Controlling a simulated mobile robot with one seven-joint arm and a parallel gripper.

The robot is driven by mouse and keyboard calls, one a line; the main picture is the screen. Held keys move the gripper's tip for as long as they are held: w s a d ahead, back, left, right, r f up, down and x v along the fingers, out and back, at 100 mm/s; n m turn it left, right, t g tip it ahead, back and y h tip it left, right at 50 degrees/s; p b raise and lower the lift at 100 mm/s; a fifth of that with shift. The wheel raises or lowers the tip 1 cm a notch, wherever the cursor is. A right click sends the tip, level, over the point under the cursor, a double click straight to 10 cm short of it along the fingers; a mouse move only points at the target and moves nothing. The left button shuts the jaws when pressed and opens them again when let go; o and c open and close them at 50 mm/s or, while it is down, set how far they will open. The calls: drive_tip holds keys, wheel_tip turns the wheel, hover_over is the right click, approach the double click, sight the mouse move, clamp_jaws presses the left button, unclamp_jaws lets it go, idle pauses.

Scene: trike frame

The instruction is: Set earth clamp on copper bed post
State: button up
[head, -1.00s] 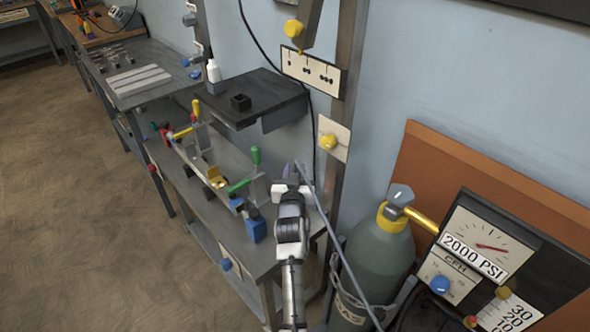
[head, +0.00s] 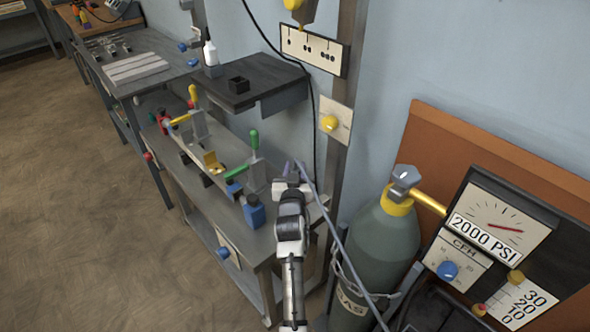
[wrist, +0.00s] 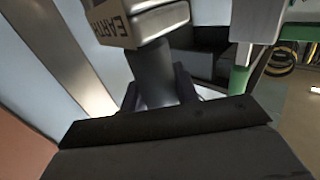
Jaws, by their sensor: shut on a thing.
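My gripper (head: 289,172) is at the right end of the steel bench, low in front of the wall. In the wrist view my gripper (wrist: 160,95) is shut around the grey round stem of the earth clamp (wrist: 155,75). The clamp's upper part is a block with a pale label reading EARTH, tilted in that view. In the head view the clamp is mostly hidden by my gripper and wrist. I cannot make out the copper bed post with certainty in either view.
A dark shelf (head: 250,88) stands behind. A gas cylinder (head: 380,245) is at right. A cable (head: 340,240) runs past my arm.

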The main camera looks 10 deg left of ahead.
drive_tip(key=shift+f+b, duration=0.35)
drive_tip(key=shift+b, duration=0.1)
drive_tip(key=o, duration=1)
drive_tip(key=shift+c, duration=0.2)
drive_tip(key=shift+o, duration=0.6)
